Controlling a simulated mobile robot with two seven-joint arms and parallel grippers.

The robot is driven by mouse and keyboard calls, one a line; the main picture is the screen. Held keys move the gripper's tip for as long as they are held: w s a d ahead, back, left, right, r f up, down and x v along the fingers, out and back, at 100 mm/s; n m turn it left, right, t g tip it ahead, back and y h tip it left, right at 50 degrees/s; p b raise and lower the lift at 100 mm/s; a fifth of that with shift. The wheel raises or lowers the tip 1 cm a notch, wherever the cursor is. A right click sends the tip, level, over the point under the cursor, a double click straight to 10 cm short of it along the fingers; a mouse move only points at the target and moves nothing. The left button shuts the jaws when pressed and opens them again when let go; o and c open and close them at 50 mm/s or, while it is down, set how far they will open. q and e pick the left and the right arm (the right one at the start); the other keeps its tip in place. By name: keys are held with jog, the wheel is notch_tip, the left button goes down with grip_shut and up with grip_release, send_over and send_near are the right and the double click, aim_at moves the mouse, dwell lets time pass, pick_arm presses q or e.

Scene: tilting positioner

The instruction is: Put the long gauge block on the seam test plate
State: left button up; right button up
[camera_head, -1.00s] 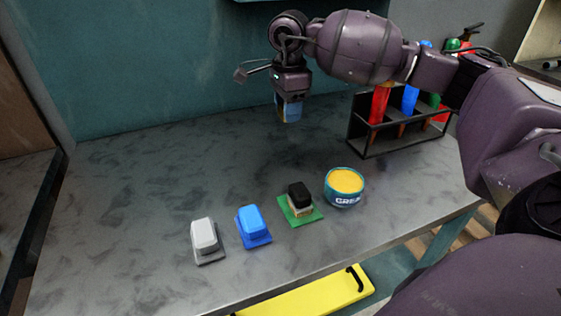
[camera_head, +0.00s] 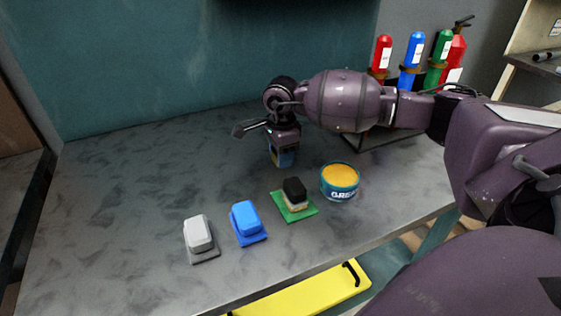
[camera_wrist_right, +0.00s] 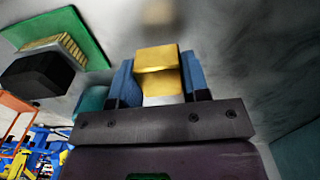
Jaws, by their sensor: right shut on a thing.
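My right gripper (camera_head: 283,160) is above the bench, behind the brush on the green plate in the head view. In the right wrist view its blue fingers (camera_wrist_right: 158,85) are shut on a gold block (camera_wrist_right: 158,62), which I take to be the long gauge block. In the head view the fingers largely hide this block. I cannot tell whether it touches the bench. I cannot pick out a seam test plate for certain in either view. My left gripper is not in view.
On the bench (camera_head: 120,190) stand a grey block (camera_head: 198,233), a blue block (camera_head: 245,216), a black-topped brush (camera_head: 295,191) on a green plate (camera_head: 280,206) and a grease tin (camera_head: 340,182). A rack holds red (camera_head: 381,52), blue (camera_head: 413,48) and green bottles. The bench's left side is clear.

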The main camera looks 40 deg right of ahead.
jog(key=shift+f, duration=1.2)
jog(key=shift+f, duration=0.1)
jog(key=shift+f, duration=0.15)
jog(key=o, duration=1.1)
